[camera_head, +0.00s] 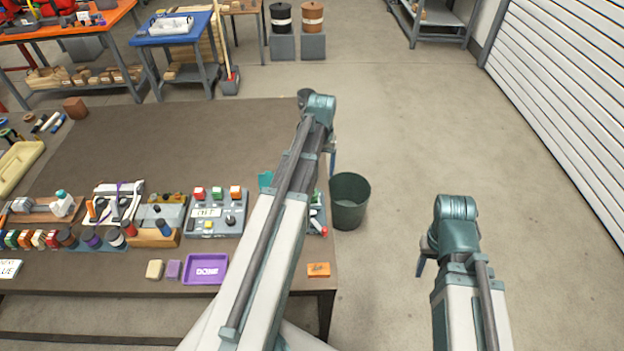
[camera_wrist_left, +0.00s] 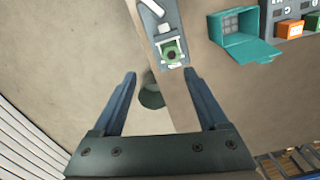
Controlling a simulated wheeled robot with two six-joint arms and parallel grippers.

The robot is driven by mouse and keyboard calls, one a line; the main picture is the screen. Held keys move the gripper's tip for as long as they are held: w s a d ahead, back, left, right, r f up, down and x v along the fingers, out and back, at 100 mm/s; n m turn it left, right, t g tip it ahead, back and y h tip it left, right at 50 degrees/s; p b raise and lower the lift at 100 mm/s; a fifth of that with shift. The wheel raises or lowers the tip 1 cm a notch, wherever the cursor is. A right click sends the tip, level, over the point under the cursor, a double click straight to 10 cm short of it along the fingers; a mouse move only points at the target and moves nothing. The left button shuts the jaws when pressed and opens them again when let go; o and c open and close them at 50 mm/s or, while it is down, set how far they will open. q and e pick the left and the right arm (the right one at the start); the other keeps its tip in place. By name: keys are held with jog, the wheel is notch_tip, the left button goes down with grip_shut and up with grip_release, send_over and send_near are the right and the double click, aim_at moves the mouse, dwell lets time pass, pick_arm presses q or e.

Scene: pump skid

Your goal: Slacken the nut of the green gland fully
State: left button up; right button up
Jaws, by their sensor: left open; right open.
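The green gland (camera_wrist_left: 171,52) shows in the left wrist view as a small green block with a dark round centre, on the end of a narrow grey unit (camera_wrist_left: 166,22) at the table edge. My left gripper (camera_wrist_left: 163,78) is open and empty, its two blue fingers apart with the gland beyond and between their tips. My left gripper (camera_head: 332,158) is seen there only in part, past the table's right edge. My right gripper (camera_head: 421,262) is open, over floor at the right.
A dark green bucket (camera_head: 349,203) stands on the floor by the table's right edge. A teal open box (camera_wrist_left: 246,36) lies near the gland. A control box with coloured switches (camera_head: 217,213), a purple tray (camera_head: 206,283) and an orange block (camera_head: 318,270) are on the table.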

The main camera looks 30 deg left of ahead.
pick_arm(q)
jog(key=a, duration=0.2)
jog(key=shift+w+a+r+n, duration=0.2)
jog(key=shift+a+r+n, duration=0.1)
jog(key=shift+a+r, duration=0.1)
pick_arm(e)
jog(key=shift+r, duration=0.4)
pick_arm(q)
jog(key=shift+f, duration=0.1)
pick_arm(e)
jog(key=shift+f, duration=0.1)
pick_arm(q)
notch_tip(320, 180, down, 14)
jog(key=b, duration=1.3)
jog(key=shift+r+b, duration=0.2)
jog(key=shift+b, duration=0.15)
pick_arm(e)
notch_tip(320, 180, down, 14)
jog(key=shift+r, duration=0.25)
pick_arm(q)
grip_shut()
